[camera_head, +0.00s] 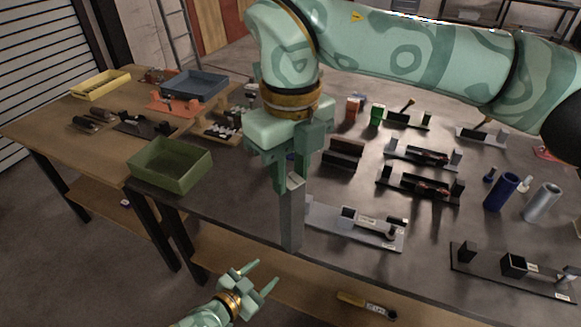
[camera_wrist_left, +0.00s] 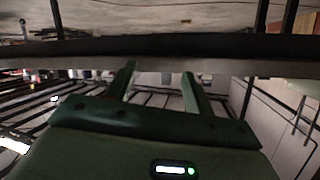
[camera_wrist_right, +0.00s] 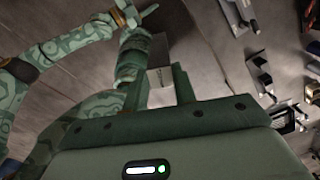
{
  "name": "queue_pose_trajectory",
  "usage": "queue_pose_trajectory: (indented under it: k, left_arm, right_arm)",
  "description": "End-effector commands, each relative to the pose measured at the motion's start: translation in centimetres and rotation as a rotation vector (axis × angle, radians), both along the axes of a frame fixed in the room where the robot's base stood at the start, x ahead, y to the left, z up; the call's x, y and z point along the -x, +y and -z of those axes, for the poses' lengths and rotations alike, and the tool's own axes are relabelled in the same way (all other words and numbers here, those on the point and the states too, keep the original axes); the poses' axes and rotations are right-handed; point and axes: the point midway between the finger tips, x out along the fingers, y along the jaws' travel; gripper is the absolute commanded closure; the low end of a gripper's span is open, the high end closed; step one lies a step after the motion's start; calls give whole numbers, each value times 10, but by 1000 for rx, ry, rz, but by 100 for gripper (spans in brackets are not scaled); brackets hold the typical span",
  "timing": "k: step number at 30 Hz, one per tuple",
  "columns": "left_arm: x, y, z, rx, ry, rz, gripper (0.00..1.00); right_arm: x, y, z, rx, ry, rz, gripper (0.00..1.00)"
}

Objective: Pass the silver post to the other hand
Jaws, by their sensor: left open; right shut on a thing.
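The silver post (camera_head: 291,215) is a square grey bar hanging upright in the head view. My right gripper (camera_head: 285,175) points down and is shut on the post's upper end. The post's lower end is near the table's front edge; I cannot tell if it touches anything. In the right wrist view the post's end (camera_wrist_right: 160,88) shows between the fingers. My left gripper (camera_head: 258,280) is open and empty, below and left of the post, in front of the table edge. In the left wrist view its two fingers (camera_wrist_left: 160,80) are spread with nothing between them.
A dark table (camera_head: 420,257) holds a grey fixture (camera_head: 340,228) right of the post, several other fixtures, a blue cylinder (camera_head: 501,192) and a silver cylinder (camera_head: 542,202). A green bin (camera_head: 170,164) stands at the left corner. A yellow-handled tool (camera_head: 362,303) lies on the lower shelf.

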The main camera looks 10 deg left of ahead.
Motion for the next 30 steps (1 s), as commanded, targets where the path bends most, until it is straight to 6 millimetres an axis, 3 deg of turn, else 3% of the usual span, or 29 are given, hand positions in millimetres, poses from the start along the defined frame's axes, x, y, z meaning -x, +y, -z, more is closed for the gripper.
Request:
queue_pose_trajectory:
  k: [1, 6, 11, 15, 21, 24, 27, 30]
  left_arm:
    - [14, 10, 30, -25, 67, -19, 48]
    - [75, 43, 119, -101, 305, -84, 48]
    - [152, 69, 185, -163, 538, -149, 48]
    - [232, 85, 229, -212, 742, -206, 48]
    - [336, 96, 262, -269, 983, -273, 48]
    - [372, 98, 268, -289, 1062, -294, 48]
    - [395, 98, 271, -301, 1111, -309, 48]
    - [406, 98, 271, -309, 1133, -314, 48]
  right_arm:
    - [0, 0, -1, -1, -1, 0, 100]
    - [0, 0, -1, -1, -1, 0, 100]
    - [0, 0, -1, -1, -1, 0, 100]
    - [0, 0, -1, -1, -1, 0, 100]
    - [0, 0, -1, -1, -1, 0, 100]
    - [0, 0, -1, -1, -1, 0, 100]
    - [0, 0, -1, -1, -1, 0, 100]
    - [0, 0, -1, -1, -1, 0, 100]
